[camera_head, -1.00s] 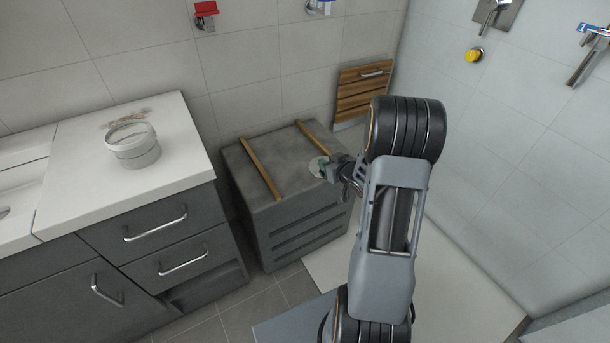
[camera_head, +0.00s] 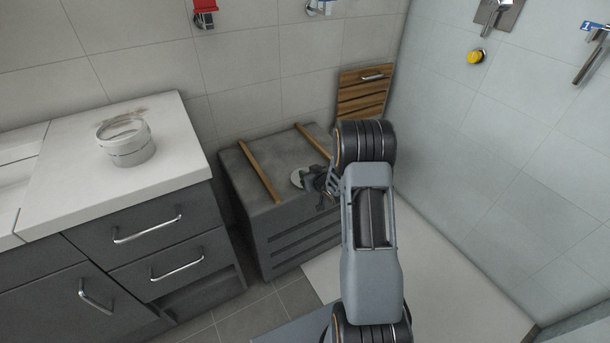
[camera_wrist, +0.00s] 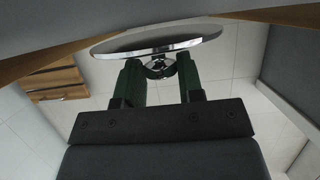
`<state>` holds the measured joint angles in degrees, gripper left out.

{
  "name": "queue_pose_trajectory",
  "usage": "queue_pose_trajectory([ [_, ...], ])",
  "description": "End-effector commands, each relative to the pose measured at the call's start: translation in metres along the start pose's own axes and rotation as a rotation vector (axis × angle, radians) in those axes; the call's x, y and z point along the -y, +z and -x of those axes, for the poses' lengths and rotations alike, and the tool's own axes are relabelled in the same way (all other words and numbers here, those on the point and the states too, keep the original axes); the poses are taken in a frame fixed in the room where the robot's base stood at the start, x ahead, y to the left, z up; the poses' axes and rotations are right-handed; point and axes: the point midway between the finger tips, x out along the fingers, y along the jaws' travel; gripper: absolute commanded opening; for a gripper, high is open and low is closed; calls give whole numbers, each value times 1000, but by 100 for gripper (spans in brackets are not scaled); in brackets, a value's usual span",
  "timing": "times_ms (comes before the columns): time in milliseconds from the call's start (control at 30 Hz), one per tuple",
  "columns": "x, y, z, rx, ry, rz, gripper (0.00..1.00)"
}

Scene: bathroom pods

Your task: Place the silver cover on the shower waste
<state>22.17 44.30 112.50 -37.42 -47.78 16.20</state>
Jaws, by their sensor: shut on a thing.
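My gripper (camera_head: 312,181) is shut on the silver cover (camera_head: 298,178), a round, shiny disc. In the wrist view the two dark green fingers (camera_wrist: 159,75) pinch a small knob under the cover (camera_wrist: 160,45), which spans the space beyond the fingertips. The white shower floor (camera_head: 440,270) lies at the lower right. The shower waste is not visible; my arm hides part of that floor.
The grey crate (camera_head: 285,225) carries two wooden strips (camera_head: 258,170). The vanity (camera_head: 65,185), with a round container (camera_head: 126,142), stands left. A glossy wall bounds the shower on the right.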

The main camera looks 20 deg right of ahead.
Motion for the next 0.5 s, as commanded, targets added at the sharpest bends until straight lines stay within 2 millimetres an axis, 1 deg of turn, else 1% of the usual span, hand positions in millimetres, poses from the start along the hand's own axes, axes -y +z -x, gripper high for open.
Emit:
queue_pose_trajectory([
  [33,0,6,-3,-1,0,0,9],
  [300,0,6,-3,-3,0,1,9],
  [500,0,12,-5,-2,0,1,9],
])
